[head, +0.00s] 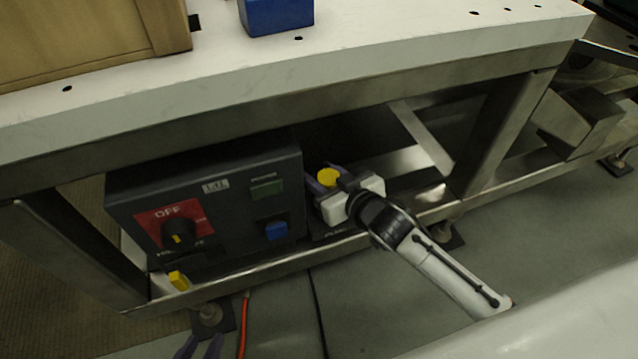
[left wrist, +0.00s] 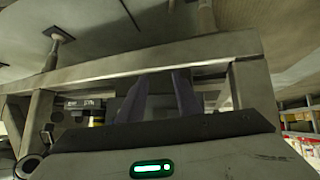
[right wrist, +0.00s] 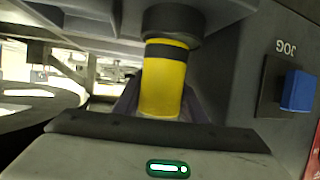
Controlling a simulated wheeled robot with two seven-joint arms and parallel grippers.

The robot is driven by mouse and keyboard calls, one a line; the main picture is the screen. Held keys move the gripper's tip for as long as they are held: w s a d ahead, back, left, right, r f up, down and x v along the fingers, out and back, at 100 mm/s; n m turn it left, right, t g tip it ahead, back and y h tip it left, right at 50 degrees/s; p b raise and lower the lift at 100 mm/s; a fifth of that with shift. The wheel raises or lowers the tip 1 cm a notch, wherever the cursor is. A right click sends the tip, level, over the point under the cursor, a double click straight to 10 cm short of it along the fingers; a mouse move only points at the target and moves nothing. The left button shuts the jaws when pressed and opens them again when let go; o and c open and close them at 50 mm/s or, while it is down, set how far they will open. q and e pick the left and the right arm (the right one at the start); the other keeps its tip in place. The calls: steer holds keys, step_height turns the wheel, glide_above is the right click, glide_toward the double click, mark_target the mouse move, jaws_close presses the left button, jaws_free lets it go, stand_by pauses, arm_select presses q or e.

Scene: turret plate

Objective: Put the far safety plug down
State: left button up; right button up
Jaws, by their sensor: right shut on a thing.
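A yellow plug (head: 328,177) is between the fingers of my right gripper (head: 325,182), beside the right side of the dark control box. In the right wrist view the yellow plug (right wrist: 163,85) has a black band and meets a dark round part (right wrist: 171,22); I cannot tell whether it is seated there. My right gripper is shut on it. A second yellow piece (head: 178,280) is at the box's lower left corner. My left gripper (head: 200,347) shows only its fingertips at the bottom of the head view. Its fingers are apart and empty in the left wrist view (left wrist: 160,97).
The control box (head: 235,205) has a red OFF switch panel (head: 172,230) and a blue button (head: 276,230). It stands under a white tabletop (head: 380,60) between metal legs. A blue block (head: 275,15) is on top. An orange cable (head: 243,325) runs on the floor.

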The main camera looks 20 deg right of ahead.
step_height(320, 180, down, 2)
steer(key=shift+f, duration=0.1)
steer(key=shift+a+b, duration=0.25)
steer(key=shift+b, duration=0.1)
steer(key=o, duration=1)
steer(key=shift+f, duration=0.1)
steer(key=shift+c, duration=0.2)
arm_select(q)
steer(key=shift+w+d, duration=0.1)
steer(key=shift+d, duration=0.05)
arm_select(e)
steer(key=shift+s+r, duration=0.15)
steer(key=shift+r, duration=0.05)
steer(key=p+v, duration=0.3)
steer(key=v, duration=0.8)
arm_select(q)
steer(key=shift+a+r, duration=0.3)
steer(key=shift+r, duration=0.2)
arm_select(e)
steer(key=s+a+f+g, duration=0.1)
steer(key=s+f+g, duration=0.1)
steer(key=s+f, duration=0.3)
steer(key=s+a+f+g, duration=0.2)
steer(key=s+f, duration=0.2)
steer(key=s, duration=0.6)
steer(key=shift+s+f, duration=0.25)
steer(key=shift+f, duration=0.15)
